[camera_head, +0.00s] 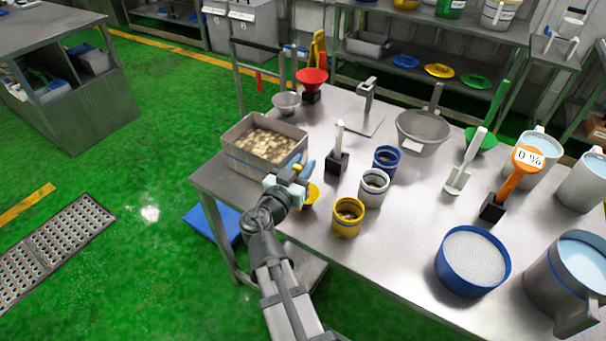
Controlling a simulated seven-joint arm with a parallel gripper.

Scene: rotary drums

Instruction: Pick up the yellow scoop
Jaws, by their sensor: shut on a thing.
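The yellow scoop (312,194) shows in the head view near the table's left front edge, partly hidden behind my gripper. My gripper (296,169) is shut on the scoop, just right of and in front of the grey bin. I cannot tell whether the scoop touches the table.
A grey bin (229,163) of brownish pieces stands left of my gripper. A black-based white tool (338,160), yellow (348,230), white (373,200) and blue (386,158) containers stand to the right. A blue tub (440,270) is at the front right.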

